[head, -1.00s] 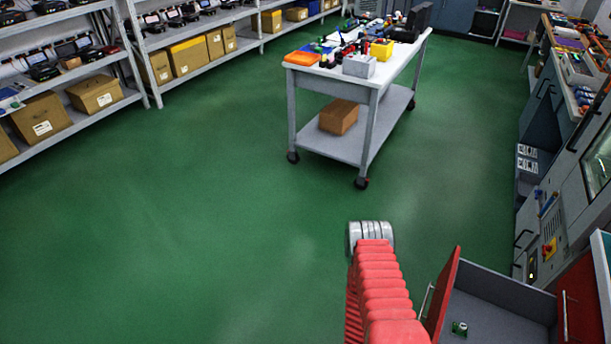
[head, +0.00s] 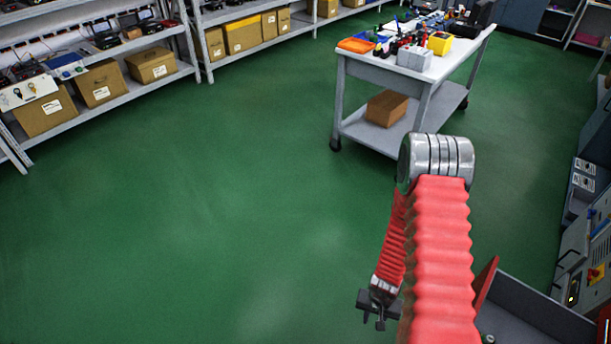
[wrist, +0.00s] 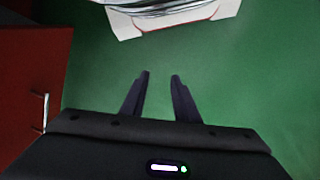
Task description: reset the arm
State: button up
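My arm, in a red ribbed sleeve with a silver joint, rises at the lower right of the head view. It folds at the joint, and the forearm hangs down to my gripper (head: 380,310), low in the picture. In the wrist view my gripper (wrist: 159,90) shows two dark fingers standing apart with only green floor between them. It holds nothing. At the top of the wrist view is a white and red shape with dark bands, which I take for part of my own body.
An open grey drawer (head: 525,310) with a red front is at the lower right; a red cabinet (wrist: 30,85) shows in the wrist view. A wheeled cart (head: 385,75) with tools stands behind the arm. Shelves (head: 110,125) with boxes line the left. The green floor (head: 210,210) between is clear.

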jog(key=a+r+n+y, duration=0.1)
jog(key=a+r, duration=0.1)
jog(key=r, duration=0.9)
jog(key=a+r+y, duration=0.1)
jog(key=a+r, duration=0.2)
jog(key=r, duration=0.8)
jog(key=s+r+n+t, duration=0.1)
jog(key=s+r+t, duration=0.2)
jog(key=r, duration=1.3)
jog(key=s+a+r+n+t+h, duration=0.1)
jog(key=s+r, duration=0.3)
jog(key=r, duration=1.3)
jog(key=shift+s+a+r+n+t+h, duration=0.15)
jog(key=shift+s+r+n+t+h, duration=0.25)
jog(key=shift+t, duration=0.5)
jog(key=shift+w+f, duration=0.1)
jog(key=shift+f, duration=0.1)
